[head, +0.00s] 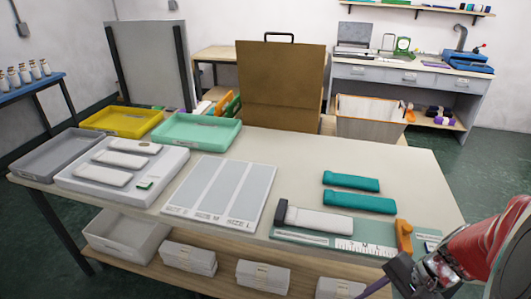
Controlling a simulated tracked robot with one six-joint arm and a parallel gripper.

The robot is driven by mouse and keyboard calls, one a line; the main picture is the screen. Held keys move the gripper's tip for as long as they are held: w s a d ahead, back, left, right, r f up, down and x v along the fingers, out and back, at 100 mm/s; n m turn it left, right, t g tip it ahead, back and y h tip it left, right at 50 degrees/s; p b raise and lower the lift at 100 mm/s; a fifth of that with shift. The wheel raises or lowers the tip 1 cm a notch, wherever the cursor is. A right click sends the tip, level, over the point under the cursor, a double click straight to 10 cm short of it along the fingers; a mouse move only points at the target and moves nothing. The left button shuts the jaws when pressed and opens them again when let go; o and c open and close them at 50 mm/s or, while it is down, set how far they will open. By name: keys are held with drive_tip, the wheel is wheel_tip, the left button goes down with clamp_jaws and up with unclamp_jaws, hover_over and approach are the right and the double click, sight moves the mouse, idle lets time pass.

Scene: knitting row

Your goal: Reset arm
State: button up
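My gripper (405,277) is at the lower right, in front of the table's front right corner. Its fingers are dark and partly cut off by the frame's lower edge, beside a thin purple item (375,287). Whether the fingers are open or hold that item is unclear. My red arm link reaches in from the right edge.
The table (300,150) holds a yellow tray (120,121), a green tray (196,130), a grey tray (58,155), a white device (120,172), a size board (221,190), two teal pieces (357,203) and a ruler mat (330,241).

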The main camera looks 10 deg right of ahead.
drive_tip(key=w+a+r+n+t+h, duration=0.1)
drive_tip(key=a+r+n+t+h, duration=0.1)
drive_tip(key=a+r+n, duration=0.4)
drive_tip(key=w+a+r+n+t+h, duration=0.2)
drive_tip(key=a+r+n, duration=0.5)
drive_tip(key=r, duration=0.4)
drive_tip(key=shift+w+h, duration=0.3)
drive_tip(key=shift+h, duration=0.1)
drive_tip(key=shift+a+f, duration=0.1)
